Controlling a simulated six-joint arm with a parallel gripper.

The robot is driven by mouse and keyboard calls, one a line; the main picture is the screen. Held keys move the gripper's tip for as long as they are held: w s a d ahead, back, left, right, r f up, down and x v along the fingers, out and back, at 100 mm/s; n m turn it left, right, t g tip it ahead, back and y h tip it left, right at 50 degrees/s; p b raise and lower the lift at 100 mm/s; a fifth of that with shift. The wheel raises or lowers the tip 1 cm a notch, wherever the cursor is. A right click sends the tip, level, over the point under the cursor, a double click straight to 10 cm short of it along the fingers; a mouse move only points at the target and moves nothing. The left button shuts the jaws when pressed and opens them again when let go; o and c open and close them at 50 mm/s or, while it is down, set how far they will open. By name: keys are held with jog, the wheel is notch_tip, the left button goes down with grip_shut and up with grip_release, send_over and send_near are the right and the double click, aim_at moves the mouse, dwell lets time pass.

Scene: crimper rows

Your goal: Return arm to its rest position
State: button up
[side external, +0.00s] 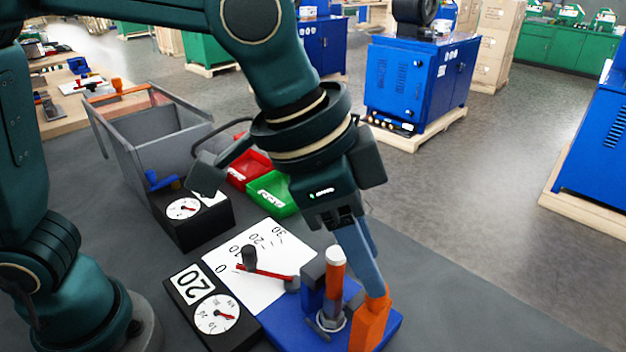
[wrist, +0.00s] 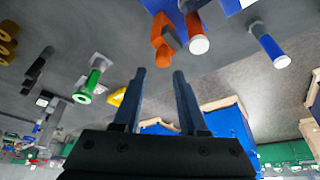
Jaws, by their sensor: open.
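My gripper (side external: 378,284) points down over the right side of a blue-based press station. In the wrist view my gripper (wrist: 159,73) is open, with nothing between its two fingers. An orange block-like part (side external: 370,325) stands at the station's edge, just below the fingertips in the side view; whether they touch cannot be told there. In the wrist view an orange part (wrist: 163,42) lies beyond the fingertips, apart from them. An orange post with a white top (side external: 335,272) stands upright beside the fingers on the blue base (side external: 285,327).
A white scale sheet with a red pointer (side external: 265,272) lies left of the post. Black dial boxes (side external: 215,312), a grey bin (side external: 165,135), a red tray (side external: 247,172) and a green tray (side external: 270,192) stand on the dark table. The table's right side is clear.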

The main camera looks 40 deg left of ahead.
jog(key=shift+a+r, duration=0.1)
jog(key=shift+r, duration=0.15)
jog(key=shift+w+a+r, duration=0.1)
jog(key=shift+a, duration=0.05)
jog(key=shift+n+t, duration=0.6)
jog(key=shift+n, duration=0.1)
jog(key=a, duration=0.1)
jog(key=w+a+r, duration=0.1)
jog(key=a+r, duration=0.1)
jog(key=shift+w+a+r, duration=0.15)
jog(key=shift+a+r, duration=0.1)
jog(key=shift+a, duration=0.15)
jog(key=s+a+f+n+y, duration=0.1)
jog(key=s+a+f+n, duration=0.1)
jog(key=a, duration=0.3)
jog(key=s+a+f+n+y, duration=0.1)
jog(key=s+a+n, duration=0.2)
jog(key=s+a, duration=0.1)
jog(key=s+a+f+n+t+y, duration=0.1)
jog(key=s+a+f+n, duration=0.1)
jog(key=a, duration=0.4)
jog(key=shift+s+a+f+n, duration=0.15)
jog(key=shift+s+f+n, duration=0.2)
jog(key=shift+s, duration=0.15)
